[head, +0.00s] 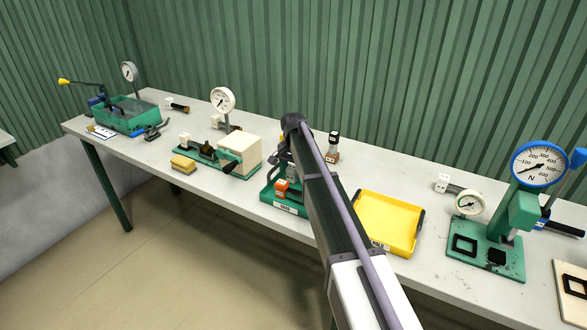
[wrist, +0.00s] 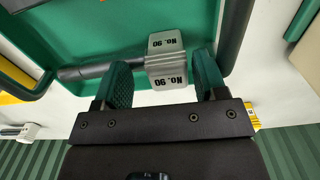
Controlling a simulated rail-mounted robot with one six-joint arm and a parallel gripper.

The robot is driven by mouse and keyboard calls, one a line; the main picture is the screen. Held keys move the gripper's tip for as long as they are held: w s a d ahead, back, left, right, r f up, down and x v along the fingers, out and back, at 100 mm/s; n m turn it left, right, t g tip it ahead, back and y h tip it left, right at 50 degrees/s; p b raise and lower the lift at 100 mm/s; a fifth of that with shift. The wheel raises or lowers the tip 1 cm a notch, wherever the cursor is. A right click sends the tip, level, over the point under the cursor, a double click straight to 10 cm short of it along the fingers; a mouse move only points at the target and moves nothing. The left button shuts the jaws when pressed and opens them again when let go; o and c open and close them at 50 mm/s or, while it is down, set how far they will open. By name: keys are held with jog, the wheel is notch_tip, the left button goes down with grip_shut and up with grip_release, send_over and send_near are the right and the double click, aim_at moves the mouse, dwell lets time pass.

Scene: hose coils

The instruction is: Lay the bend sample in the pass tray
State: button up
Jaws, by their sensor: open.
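My gripper (wrist: 163,75) is open, with one green finger on each side of the block; contact cannot be told. The green tray (head: 284,208) there holds an orange block. A yellow tray (head: 388,222) stands just right of my arm; its label is too small to read, so I cannot confirm it is the pass tray.
A blue-rimmed dial gauge (head: 539,165) on a green stand is at the right. A bench device with a cream box (head: 240,153), a yellow sponge-like block (head: 183,164) and a green tank (head: 127,115) are at the left. The corrugated wall runs behind the bench.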

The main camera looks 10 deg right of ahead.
aim_at(293, 168)
jog(key=shift+r+p, duration=3.8)
jog(key=shift+r, duration=0.15)
notch_tip(293, 168, up, 11)
jog(key=p, duration=1.1)
jog(key=s+f+n+b, duration=0.2)
jog(key=s+f+b, duration=0.1)
jog(key=s, duration=1)
jog(key=s+f+n+b, duration=0.3)
jog(key=s, duration=1)
jog(key=s+f+n+b, duration=0.3)
jog(key=s, duration=0.9)
jog(key=shift+s, duration=0.4)
jog(key=shift+d+f, duration=0.1)
